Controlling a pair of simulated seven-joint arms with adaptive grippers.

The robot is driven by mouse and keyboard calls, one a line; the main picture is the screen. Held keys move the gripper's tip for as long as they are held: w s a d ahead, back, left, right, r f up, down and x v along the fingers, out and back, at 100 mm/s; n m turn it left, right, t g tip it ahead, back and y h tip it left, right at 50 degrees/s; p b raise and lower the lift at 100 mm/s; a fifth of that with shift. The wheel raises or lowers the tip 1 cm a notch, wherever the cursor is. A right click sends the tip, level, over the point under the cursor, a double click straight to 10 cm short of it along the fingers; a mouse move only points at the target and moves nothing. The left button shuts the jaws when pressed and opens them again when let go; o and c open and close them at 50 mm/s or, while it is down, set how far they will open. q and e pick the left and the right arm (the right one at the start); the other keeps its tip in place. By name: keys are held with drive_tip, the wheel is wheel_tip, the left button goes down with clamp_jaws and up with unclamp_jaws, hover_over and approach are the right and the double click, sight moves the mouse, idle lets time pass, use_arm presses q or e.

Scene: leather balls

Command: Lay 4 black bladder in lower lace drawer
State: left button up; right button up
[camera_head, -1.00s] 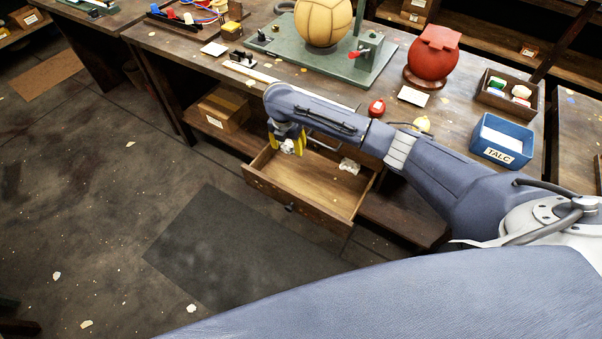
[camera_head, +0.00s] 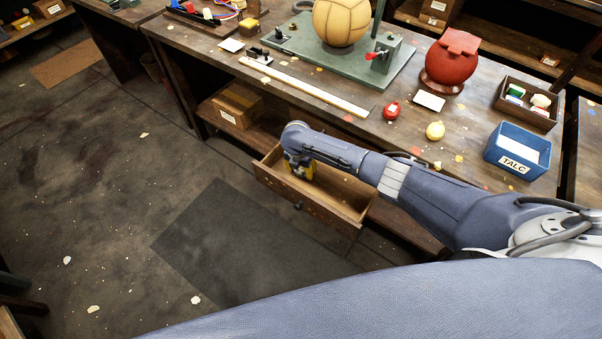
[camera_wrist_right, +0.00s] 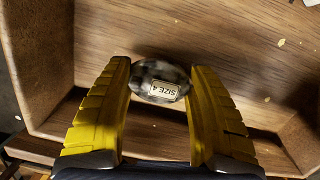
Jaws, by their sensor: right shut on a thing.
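The open wooden drawer (camera_head: 318,205) sticks out below the bench top. My right gripper (camera_head: 302,172) reaches down into its left part. In the right wrist view the yellow fingers of my right gripper (camera_wrist_right: 160,82) are shut on a dark, mottled bladder (camera_wrist_right: 148,74) with a "SIZE 4" label, low over the wooden drawer floor (camera_wrist_right: 225,40). I cannot tell whether the bladder touches the floor. In the head view my arm and fingers hide the bladder and part of the drawer's inside. My left gripper is not in view.
A cardboard box (camera_head: 237,104) sits on the lower shelf.

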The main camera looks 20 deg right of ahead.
sight(299, 173)
drive_tip(key=shift+f, duration=1.3)
drive_tip(key=shift+f, duration=0.1)
drive_tip(key=o, duration=1.4)
drive_tip(key=r, duration=0.4)
drive_tip(key=s+a+r, duration=0.1)
drive_tip(key=r, duration=0.7)
drive_tip(key=shift+s+a, duration=0.15)
drive_tip(key=shift+s, duration=0.2)
